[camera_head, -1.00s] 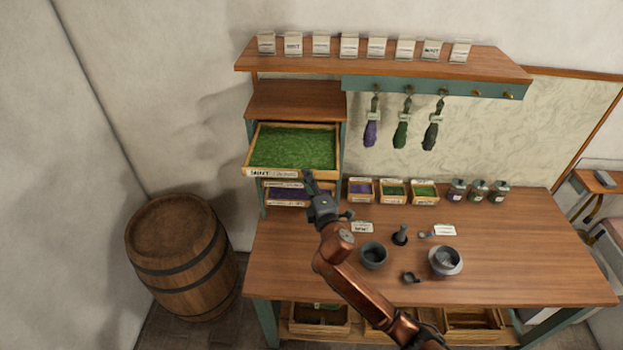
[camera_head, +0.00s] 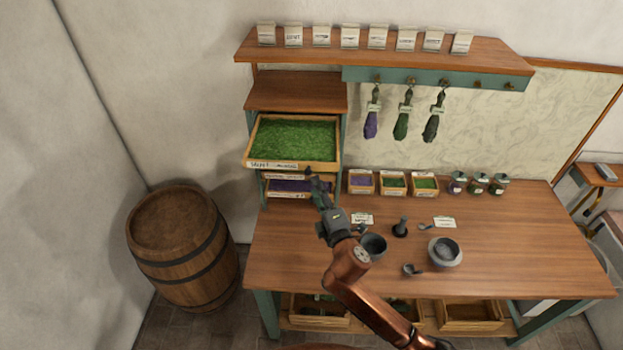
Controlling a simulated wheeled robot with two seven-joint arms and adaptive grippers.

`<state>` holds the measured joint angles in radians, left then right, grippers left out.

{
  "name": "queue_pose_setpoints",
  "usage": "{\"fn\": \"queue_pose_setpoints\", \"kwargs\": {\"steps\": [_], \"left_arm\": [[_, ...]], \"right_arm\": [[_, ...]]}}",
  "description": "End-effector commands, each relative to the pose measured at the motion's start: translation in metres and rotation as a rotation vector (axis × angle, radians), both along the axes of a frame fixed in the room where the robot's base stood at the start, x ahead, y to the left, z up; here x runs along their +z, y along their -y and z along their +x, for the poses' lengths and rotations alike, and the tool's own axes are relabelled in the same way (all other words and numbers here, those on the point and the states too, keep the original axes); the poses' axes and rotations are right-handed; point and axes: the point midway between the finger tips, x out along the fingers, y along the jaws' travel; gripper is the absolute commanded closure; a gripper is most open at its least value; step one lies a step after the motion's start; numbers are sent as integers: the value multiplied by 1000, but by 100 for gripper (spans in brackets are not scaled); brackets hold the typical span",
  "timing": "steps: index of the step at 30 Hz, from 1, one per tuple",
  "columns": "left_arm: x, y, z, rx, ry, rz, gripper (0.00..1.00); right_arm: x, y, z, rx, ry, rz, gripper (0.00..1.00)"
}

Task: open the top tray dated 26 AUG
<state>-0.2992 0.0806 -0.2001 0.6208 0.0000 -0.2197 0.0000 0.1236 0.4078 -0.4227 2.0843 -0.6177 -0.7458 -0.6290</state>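The top tray (camera_head: 253,142) is a wooden drawer full of green herb in the small cabinet at the left end of the workbench. It stands pulled well out of the cabinet. Its front carries a white label (camera_head: 274,165) whose date is too small to read. My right gripper (camera_head: 313,177) is just below and right of the tray's front, in front of the lower trays, and appears apart from the label. Whether its fingers are open or shut is too small to tell. A lower tray with purple herb (camera_head: 290,186) is below the top tray. My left gripper is out of view.
Small boxes of herb (camera_head: 393,184) and several jars (camera_head: 478,185) line the back of the bench (camera_head: 520,240). A dark cup (camera_head: 373,247), a pestle (camera_head: 400,228) and a mortar (camera_head: 445,252) stand near my arm. A barrel (camera_head: 183,246) stands left of the bench.

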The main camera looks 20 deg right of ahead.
Motion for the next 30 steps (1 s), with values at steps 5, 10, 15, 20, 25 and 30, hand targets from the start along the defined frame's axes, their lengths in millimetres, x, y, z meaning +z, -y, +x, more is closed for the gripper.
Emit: {"fn": "queue_pose_setpoints", "kwargs": {"steps": [5, 10, 15, 20, 25, 30], "left_arm": [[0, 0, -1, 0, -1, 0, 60], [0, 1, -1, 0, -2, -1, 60], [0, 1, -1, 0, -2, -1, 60], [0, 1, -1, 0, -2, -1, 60], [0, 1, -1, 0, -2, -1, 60], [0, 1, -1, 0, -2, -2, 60]], "right_arm": [[-1, 0, -26, -1, -1, 0, 66], [0, 0, -36, -1, 0, 0, 66], [0, 0, -37, -1, 0, 0, 66], [0, 0, -36, -1, 0, 0, 66], [0, 1, -37, -2, -1, 2, 66], [-29, 23, -49, -61, -85, 119, 66]]}}
